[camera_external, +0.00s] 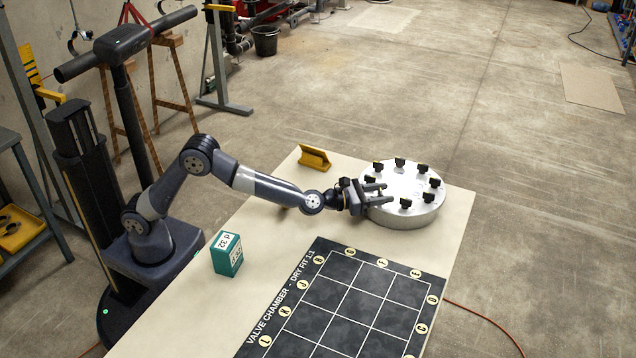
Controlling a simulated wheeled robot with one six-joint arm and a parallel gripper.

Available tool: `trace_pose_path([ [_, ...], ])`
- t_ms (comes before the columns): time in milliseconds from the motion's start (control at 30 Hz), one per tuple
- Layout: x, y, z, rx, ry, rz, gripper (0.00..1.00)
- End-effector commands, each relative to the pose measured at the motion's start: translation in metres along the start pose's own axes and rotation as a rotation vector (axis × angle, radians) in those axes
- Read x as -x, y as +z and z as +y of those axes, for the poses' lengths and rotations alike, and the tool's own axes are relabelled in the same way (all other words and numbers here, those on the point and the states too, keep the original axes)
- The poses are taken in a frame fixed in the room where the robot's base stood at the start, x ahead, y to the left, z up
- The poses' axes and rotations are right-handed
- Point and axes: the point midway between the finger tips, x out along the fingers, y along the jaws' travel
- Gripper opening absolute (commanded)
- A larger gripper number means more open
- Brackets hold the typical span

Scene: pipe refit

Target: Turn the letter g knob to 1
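A round grey metal drum (405,219) stands on the table, with several small black knobs with yellow marks around its top rim. Knobs show at the back (400,162), right (435,183) and front (405,203). Their letters and numbers are too small to read, so I cannot tell which one is g. My gripper (386,193) reaches in from the left over the drum's left edge. Its two fingers lie roughly level with a gap between them, and I see nothing held. The fingers may hide part of the rim there; contact with a knob cannot be told.
A black gridded mat (352,302) with round letter labels lies on the table (185,318) in front of the drum. A green box (227,254) stands at the left. A yellow holder (314,158) stands behind my arm. The table's right strip is bare.

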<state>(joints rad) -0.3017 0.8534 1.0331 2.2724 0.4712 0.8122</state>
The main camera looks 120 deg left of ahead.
Motion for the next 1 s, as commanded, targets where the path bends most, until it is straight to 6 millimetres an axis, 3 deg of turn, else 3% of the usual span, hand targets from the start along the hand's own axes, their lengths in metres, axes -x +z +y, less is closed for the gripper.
trace_pose_path([
  [133, 0.0, -0.001, 0.0, 0.0, 0.0, 0.001, 0.55],
  [467, 0.004, -0.001, 0.0, -0.001, 0.0, 0.001, 0.55],
  [667, 0.027, -0.001, -0.001, 0.0, -0.001, 0.001, 0.55],
  [1000, 0.084, -0.001, -0.001, -0.001, -0.002, 0.001, 0.55],
])
